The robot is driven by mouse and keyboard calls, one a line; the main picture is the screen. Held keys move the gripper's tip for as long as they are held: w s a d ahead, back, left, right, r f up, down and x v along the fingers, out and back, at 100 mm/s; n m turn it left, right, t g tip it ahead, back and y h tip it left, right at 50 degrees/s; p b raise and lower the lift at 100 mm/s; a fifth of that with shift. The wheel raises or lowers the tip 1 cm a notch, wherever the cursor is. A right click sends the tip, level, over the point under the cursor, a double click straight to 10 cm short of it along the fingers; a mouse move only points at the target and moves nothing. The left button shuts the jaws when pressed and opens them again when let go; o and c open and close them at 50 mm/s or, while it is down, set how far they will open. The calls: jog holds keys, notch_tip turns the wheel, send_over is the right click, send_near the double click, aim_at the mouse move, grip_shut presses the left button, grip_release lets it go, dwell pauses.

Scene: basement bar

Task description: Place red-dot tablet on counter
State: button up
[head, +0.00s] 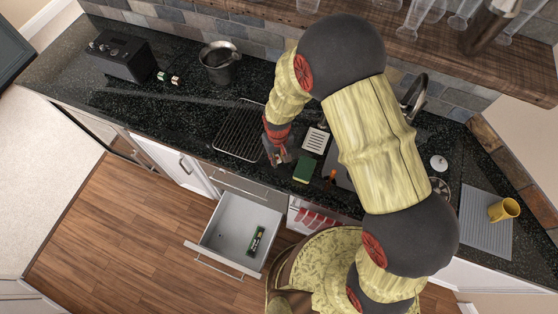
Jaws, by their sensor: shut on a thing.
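My gripper (279,157) is over the front part of the dark speckled counter (200,130), just left of a green block. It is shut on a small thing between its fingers. The thing is too small and too covered to make out, so I cannot tell whether it is the red-dot tablet. I also cannot tell whether it touches the counter. No tablet with a red dot can be clearly picked out elsewhere.
A wire rack (238,131), green block (303,170) and white slotted piece (316,141) lie near my gripper. Below, an open drawer (221,226) holds a green package (256,241). A pot (219,65), black appliance (122,55) and yellow mug (503,209) stand farther off.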

aim_at(279, 159)
jog(key=shift+w+d+f, duration=0.1)
jog(key=shift+d+f, duration=0.1)
jog(key=shift+f, duration=1.6)
jog(key=shift+f, duration=0.25)
jog(key=o, duration=0.7)
jog(key=shift+r, duration=0.1)
jog(key=shift+o, duration=0.8)
jog(key=shift+r, duration=0.15)
